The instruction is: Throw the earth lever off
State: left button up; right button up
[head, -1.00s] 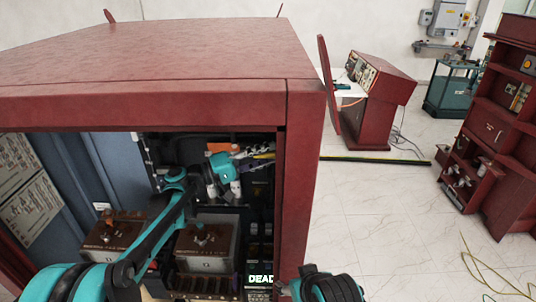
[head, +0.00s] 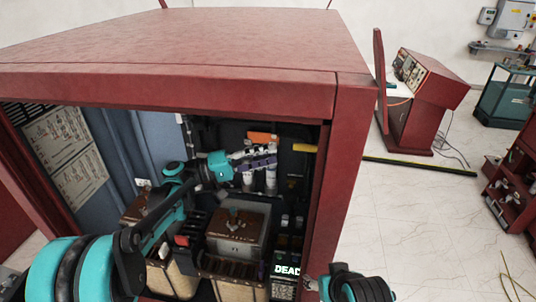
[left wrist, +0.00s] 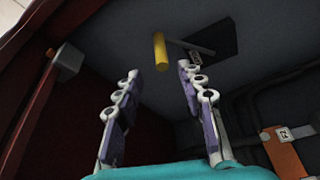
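The lever with a yellow handle (left wrist: 160,52), which I take as the earth lever, shows ahead of my left gripper (left wrist: 157,82). A grey bar runs right from near the handle, across a dark plate on the cabinet wall. In the head view the yellow handle (head: 304,148) is at the upper right inside the red cabinet. My left gripper (head: 272,157) reaches inside the cabinet, just left of the handle. Its fingers are spread, with nothing between them. The handle appears beyond the fingertips, apart from them. Part of my right arm shows low in the head view; its gripper does not show clearly.
The cabinet's right post (head: 350,170) and top (head: 190,50) frame the opening closely. A brown-topped box (head: 238,228) and a DEAD sign (head: 287,270) are below my left gripper. An orange part (head: 263,137) is above it. Open floor lies right of the cabinet.

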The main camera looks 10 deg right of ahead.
pick_arm(q)
jog(key=s+a+f+n+t+y+b, duration=0.1)
jog(key=s+a+f+y+b, duration=0.3)
jog(key=s+a+f+y, duration=0.5)
jog(key=s+a+f+n+t+y+b, duration=0.1)
jog(key=s+a+f+t+y+b, duration=0.3)
jog(key=s+a+f+y, duration=0.6)
jog(key=s+a+f+b, duration=0.1)
jog(key=s+a+f, duration=0.4)
jog(key=s+f, duration=0.2)
notch_tip(320, 180, down, 2)
jog(key=shift+f+t+b, duration=0.15)
jog(key=shift+t+b, duration=0.15)
dwell(0.9)
